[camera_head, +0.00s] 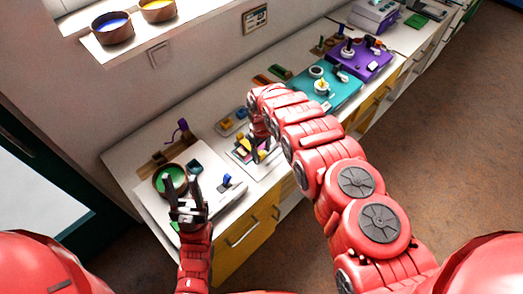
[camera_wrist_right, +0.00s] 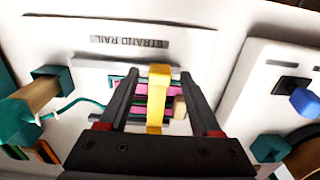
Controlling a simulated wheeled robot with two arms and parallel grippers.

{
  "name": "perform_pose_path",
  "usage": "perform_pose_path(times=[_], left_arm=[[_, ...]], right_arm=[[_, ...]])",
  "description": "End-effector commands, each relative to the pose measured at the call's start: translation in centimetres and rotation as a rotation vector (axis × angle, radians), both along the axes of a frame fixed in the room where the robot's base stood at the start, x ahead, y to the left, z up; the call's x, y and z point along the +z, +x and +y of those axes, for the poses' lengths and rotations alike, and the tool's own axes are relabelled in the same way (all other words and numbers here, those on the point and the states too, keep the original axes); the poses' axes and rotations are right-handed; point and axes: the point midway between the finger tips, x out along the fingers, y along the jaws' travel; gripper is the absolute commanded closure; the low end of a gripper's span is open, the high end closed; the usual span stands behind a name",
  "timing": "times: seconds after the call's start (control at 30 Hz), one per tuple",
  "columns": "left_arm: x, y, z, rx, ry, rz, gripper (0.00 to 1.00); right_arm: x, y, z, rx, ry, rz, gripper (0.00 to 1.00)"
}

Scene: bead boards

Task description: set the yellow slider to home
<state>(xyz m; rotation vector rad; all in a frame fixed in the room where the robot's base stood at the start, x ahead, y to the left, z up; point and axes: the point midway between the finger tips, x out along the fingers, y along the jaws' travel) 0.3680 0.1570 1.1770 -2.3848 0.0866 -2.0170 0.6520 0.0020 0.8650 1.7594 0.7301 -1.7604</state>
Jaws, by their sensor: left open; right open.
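The yellow slider (camera_wrist_right: 155,112) is an upright bar on the white board (camera_wrist_right: 205,50) lettered "STRAND RAIL", seen in the right wrist view. Pink and dark strips lie behind it, below a grey bar. My right gripper (camera_wrist_right: 159,76) is open, with one finger on each side of the slider and a gap on both sides. In the head view my right gripper (camera_head: 261,150) is over the small white board, and the slider is hard to make out there. My left gripper (camera_head: 182,182) is open and empty beside a green bowl. No mark reading "home" is legible.
In the wrist view a teal-ended wooden spool (camera_wrist_right: 50,92) with a teal cord stands left; a board with a blue knob (camera_wrist_right: 304,101) is right. The head view shows the green bowl (camera_head: 170,179), a teal board (camera_head: 337,90) and a purple board (camera_head: 368,62) along the counter.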

Motion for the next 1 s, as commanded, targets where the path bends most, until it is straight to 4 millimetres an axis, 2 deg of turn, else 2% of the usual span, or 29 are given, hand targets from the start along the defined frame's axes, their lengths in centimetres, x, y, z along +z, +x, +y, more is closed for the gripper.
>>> perform_pose_path(times=[0.07, 0.4, 0.43, 1.0], left_arm=[[-0.01, 0.0, 0.0, 0.0, 0.0, 0.0, 0.5], [-0.01, 0.0, 0.0, 0.0, 0.0, 0.0, 0.5], [-0.01, 0.0, 0.0, 0.0, 0.0, 0.0, 0.5], [0.0, 0.0, 0.0, 0.0, 0.0, 0.0, 0.5]], right_arm=[[0.0, 0.01, 0.0, 0.0, 0.0, 0.0, 0.35], [0.0, 0.01, 0.01, 0.0, 0.0, 0.0, 0.96], [0.0, 0.01, 0.01, 0.0, 0.0, 0.0, 1.0], [0.0, -0.01, 0.01, 0.0, 0.001, 0.001, 1.0]])
